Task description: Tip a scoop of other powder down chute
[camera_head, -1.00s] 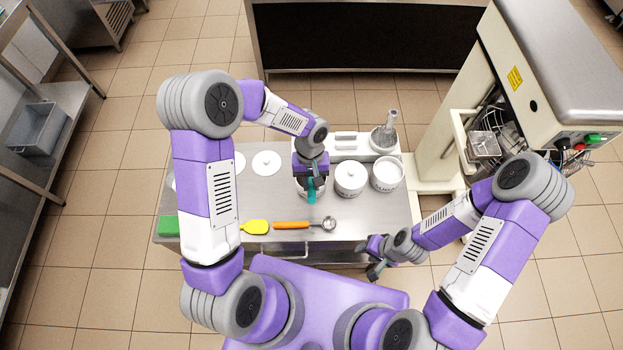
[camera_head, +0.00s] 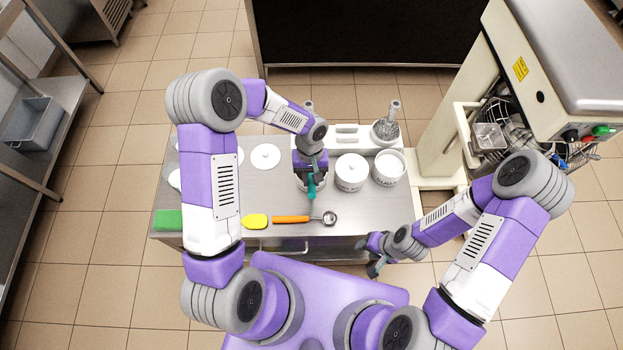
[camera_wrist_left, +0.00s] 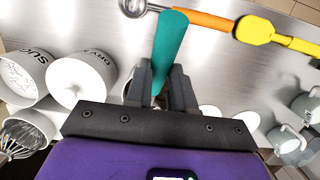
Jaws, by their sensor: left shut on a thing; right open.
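My left gripper (camera_head: 309,172) is shut on a teal handle (camera_head: 311,187), which also shows between the fingers in the left wrist view (camera_wrist_left: 170,45). The far end of the held tool is hidden. The gripper is over a white tub (camera_head: 299,184), mostly covered by it. My right gripper (camera_head: 368,256) is open and empty off the table's front edge.
An orange-handled scoop (camera_head: 305,219) and a yellow spatula (camera_head: 255,221) lie along the front of the steel table (camera_head: 215,228). A whisk (camera_head: 386,129) stands behind the tubs. A green sponge (camera_head: 168,220) and white discs (camera_head: 265,157) are at the left.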

